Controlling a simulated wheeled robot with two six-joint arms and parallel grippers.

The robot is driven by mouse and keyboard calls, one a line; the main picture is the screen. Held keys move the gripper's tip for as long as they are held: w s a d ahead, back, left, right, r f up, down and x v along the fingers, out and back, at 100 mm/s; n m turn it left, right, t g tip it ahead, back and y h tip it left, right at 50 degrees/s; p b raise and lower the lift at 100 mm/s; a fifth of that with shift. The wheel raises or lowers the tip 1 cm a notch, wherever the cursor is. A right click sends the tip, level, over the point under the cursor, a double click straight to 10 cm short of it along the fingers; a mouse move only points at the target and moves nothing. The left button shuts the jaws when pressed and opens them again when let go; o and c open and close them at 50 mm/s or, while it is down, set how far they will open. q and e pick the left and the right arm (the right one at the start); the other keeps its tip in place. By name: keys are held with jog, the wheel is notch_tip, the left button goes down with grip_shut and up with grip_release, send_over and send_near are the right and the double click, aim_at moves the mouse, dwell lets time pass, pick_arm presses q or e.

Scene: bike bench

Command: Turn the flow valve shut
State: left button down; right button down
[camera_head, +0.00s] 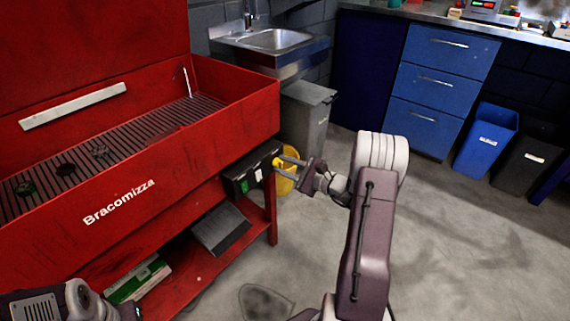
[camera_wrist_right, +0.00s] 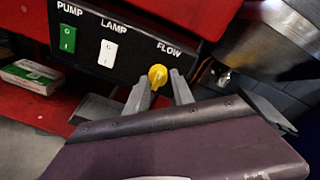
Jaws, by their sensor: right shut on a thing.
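The flow valve is a small yellow knob (camera_wrist_right: 157,77) under the word FLOW on a black control box (camera_wrist_right: 125,42). In the head view the knob (camera_head: 277,162) is at the right end of the box (camera_head: 247,170), on the front of the red wash station. My right gripper (camera_head: 291,168) reaches it from the right and is shut on the knob. In the right wrist view its two fingers (camera_wrist_right: 160,92) stand on either side of the knob. The knob's exact turn is hard to read. Part of my left arm shows at bottom left; its fingertips are out of view.
The red wash station (camera_head: 185,185) fills the left side, with a grated basin and a lower shelf. A green pump switch (camera_wrist_right: 68,38) and a white lamp switch (camera_wrist_right: 108,53) are left of the knob. A grey bin (camera_head: 305,112) stands behind. The floor at right is open.

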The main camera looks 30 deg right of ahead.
jog(key=shift+w+d+r, duration=0.2)
jog(key=shift+d+r, duration=0.15)
jog(key=shift+d, duration=0.2)
jog(key=c, duration=1.2)
grip_release()
jog(key=shift+h, duration=0.3)
jog(key=shift+c, duration=0.2)
jog(key=shift+o, duration=0.5)
jog(key=shift+d+f, duration=0.2)
jog(key=shift+d, duration=0.05)
jog(key=shift+s, duration=0.1)
jog(key=shift+a, duration=0.1)
jog(key=shift+s, duration=0.1)
jog(key=d+f+p+v, duration=0.1)
jog(key=p+v, duration=0.2)
jog(key=v, duration=0.5)
jog(key=shift+d+r, duration=0.35)
jog(key=shift+d, duration=0.05)
